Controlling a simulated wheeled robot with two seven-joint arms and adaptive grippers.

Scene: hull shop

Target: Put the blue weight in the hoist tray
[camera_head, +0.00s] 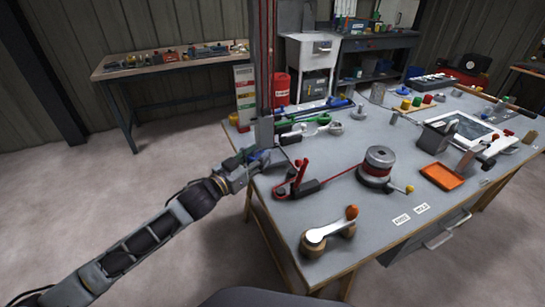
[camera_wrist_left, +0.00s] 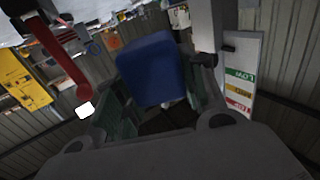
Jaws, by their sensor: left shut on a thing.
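The blue weight (camera_wrist_left: 150,68) is a blue block between the fingers of my left gripper (camera_wrist_left: 160,110) in the left wrist view. In the head view my left gripper (camera_head: 254,158) is shut on it at the near left edge of the table, beside the foot of the tall hoist mast (camera_head: 264,60). Only a small bit of blue shows there. A grey part (camera_head: 264,131) sits low on the mast just behind the gripper. I cannot tell whether it is the hoist tray. My right gripper is not in view.
A red lever (camera_head: 298,174) and a winch drum (camera_head: 377,163) joined by a red cord stand right of the gripper. A crank (camera_head: 330,232) is at the near table edge. An orange tray (camera_head: 442,176) lies at right. A board with coloured labels (camera_head: 245,92) stands behind the mast.

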